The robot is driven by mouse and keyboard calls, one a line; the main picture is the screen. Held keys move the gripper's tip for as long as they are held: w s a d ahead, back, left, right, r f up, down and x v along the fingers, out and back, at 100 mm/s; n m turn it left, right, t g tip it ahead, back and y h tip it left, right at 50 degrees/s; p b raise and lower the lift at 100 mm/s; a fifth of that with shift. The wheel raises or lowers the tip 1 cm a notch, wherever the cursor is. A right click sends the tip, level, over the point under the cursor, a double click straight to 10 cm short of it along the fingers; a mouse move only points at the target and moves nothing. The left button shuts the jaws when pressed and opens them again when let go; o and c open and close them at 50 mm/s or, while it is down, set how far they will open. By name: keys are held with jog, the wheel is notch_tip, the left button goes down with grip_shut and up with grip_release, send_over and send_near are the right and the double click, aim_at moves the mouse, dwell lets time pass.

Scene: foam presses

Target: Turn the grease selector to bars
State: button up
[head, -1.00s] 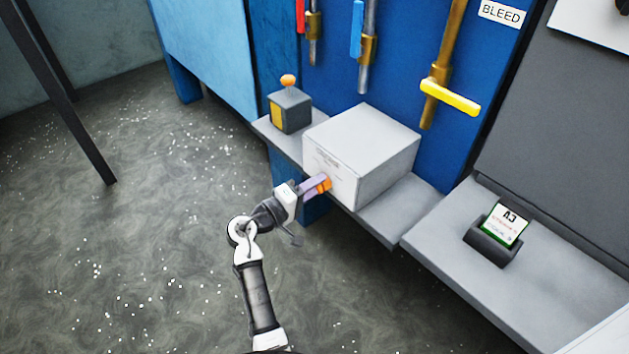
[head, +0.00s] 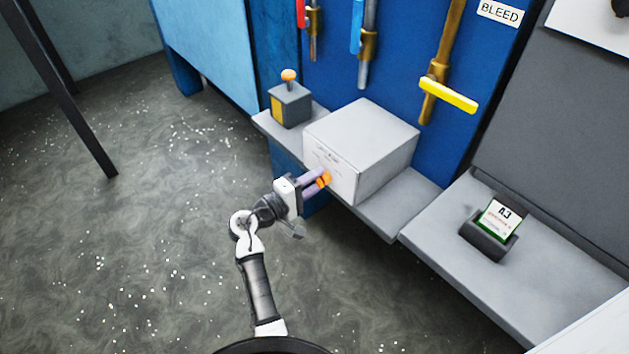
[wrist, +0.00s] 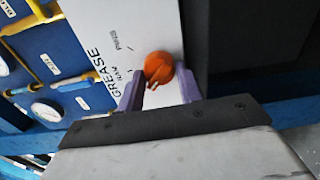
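The grease selector is an orange knob (wrist: 160,68) on the pale front of a grey box (head: 372,135). In the wrist view, GREASE, RAM and PINS can be read beside the knob; no BARS label is readable. In the head view the orange knob (head: 324,179) is partly covered by my gripper (head: 318,180). The wrist view shows the two purple fingers of my gripper (wrist: 160,80) apart, one on each side of the knob. They look open; whether either touches the knob is unclear.
The box stands on a grey shelf (head: 395,205). A small dark box with an orange button (head: 290,104) stands to its left. A yellow handle (head: 449,95) is on the blue panel behind. A card holder (head: 488,240) sits at right.

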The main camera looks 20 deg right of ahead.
jog(key=o, duration=0.4)
jog(key=b+v, duration=0.4)
jog(key=v, duration=1)
jog(key=shift+d, duration=0.1)
